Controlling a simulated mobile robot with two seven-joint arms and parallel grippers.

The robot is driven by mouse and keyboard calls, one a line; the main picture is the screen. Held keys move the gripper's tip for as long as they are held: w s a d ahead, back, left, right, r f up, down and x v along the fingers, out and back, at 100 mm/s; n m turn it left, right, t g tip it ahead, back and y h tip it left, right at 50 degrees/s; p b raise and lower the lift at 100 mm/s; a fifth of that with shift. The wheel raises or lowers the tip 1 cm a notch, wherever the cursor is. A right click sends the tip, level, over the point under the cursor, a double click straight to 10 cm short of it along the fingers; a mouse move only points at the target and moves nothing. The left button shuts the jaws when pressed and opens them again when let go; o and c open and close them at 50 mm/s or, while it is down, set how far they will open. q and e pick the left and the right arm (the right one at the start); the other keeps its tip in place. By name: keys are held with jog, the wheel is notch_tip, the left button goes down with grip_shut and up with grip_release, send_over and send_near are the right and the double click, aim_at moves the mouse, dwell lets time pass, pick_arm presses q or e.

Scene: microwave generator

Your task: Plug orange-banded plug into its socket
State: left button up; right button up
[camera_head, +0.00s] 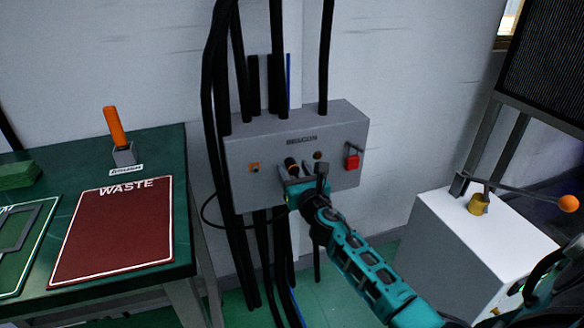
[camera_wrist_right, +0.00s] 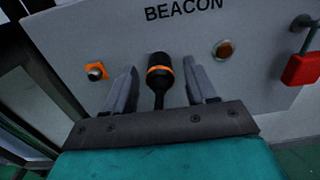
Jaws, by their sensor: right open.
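The orange-banded plug (camera_wrist_right: 160,74) is black with an orange ring and a black cable. In the right wrist view it stands between the open fingers of my right gripper (camera_wrist_right: 160,90), with a gap on both sides. Its front end is against or very close to the grey BEACON box (camera_head: 340,118); I cannot tell whether it is seated in a socket. In the head view the plug (camera_head: 291,164) shows just above my right gripper (camera_head: 297,172), partly hidden by it. My left gripper is not in view.
On the box are an orange square fitting (camera_head: 254,168), a round orange-brown fitting (camera_head: 318,155) and a red padlock (camera_head: 352,162). Thick black cables (camera_head: 222,120) hang at its left. A green table (camera_head: 160,150) stands left, a white cabinet (camera_head: 450,240) right.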

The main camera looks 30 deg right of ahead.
aim_at(297, 175)
jog(key=shift+c, duration=0.4)
grip_shut()
dwell(0.5)
jog(key=shift+s, duration=0.1)
jog(key=shift+p+v, duration=0.5)
jog(key=shift+v, duration=2.45)
jog(key=shift+w+a, duration=0.4)
jog(key=shift+a, duration=0.35)
jog(key=shift+w+a, duration=0.35)
jog(key=shift+a, duration=0.4)
jog(key=shift+w+a, duration=0.4)
jog(key=shift+a, duration=0.35)
